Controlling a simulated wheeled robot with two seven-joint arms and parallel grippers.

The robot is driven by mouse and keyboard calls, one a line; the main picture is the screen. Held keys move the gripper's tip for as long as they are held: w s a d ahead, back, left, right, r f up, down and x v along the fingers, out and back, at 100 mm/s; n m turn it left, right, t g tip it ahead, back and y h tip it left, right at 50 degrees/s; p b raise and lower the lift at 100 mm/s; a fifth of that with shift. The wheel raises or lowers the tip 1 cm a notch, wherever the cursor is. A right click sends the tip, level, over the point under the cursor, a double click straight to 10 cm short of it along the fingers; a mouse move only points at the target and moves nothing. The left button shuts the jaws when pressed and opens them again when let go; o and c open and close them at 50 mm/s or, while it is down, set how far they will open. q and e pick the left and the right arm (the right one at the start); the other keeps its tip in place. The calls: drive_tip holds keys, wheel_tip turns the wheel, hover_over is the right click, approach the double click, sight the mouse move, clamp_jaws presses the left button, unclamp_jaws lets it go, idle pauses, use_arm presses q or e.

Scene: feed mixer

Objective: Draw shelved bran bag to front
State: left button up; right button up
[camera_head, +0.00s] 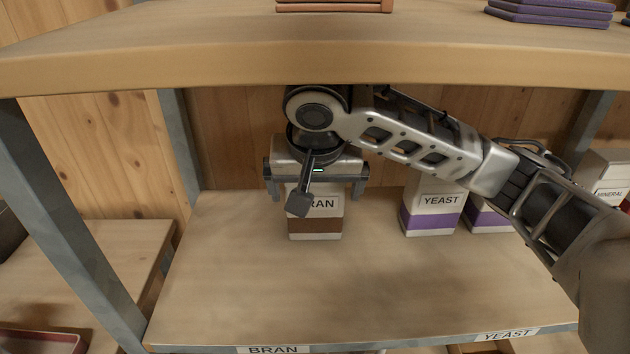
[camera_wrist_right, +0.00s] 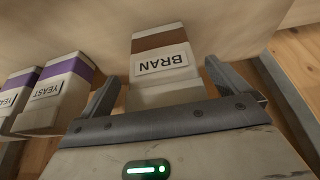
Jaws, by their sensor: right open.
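The bran bag (camera_head: 315,226) is white with a brown band and a BRAN label. It stands upright on the shelf (camera_head: 400,285), set back from the front edge. In the right wrist view the bag (camera_wrist_right: 161,60) sits between the two open fingers (camera_wrist_right: 165,95), with a gap visible on each side. Part of the bag's label and its top are hidden by the gripper in the head view. My left gripper is not in view.
Yeast bags (camera_head: 433,208) with purple bands stand to the right. A mineral box (camera_head: 608,172) is at the far right. An upper shelf board (camera_head: 300,62) hangs above my right arm. BRAN (camera_head: 273,350) and YEAST labels mark the front edge. The shelf before the bran bag is clear.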

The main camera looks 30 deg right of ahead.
drive_tip(key=shift+w+d+f, duration=0.2)
drive_tip(key=shift+w+d, duration=0.2)
drive_tip(key=shift+w, duration=0.4)
drive_tip(key=shift+w+d+f, duration=0.15)
drive_tip(key=shift+w+d, duration=0.2)
drive_tip(key=shift+w, duration=0.4)
drive_tip(key=shift+w+d+f, duration=0.2)
drive_tip(key=shift+w+d, duration=0.2)
drive_tip(key=shift+w, duration=0.4)
drive_tip(key=c, duration=0.8)
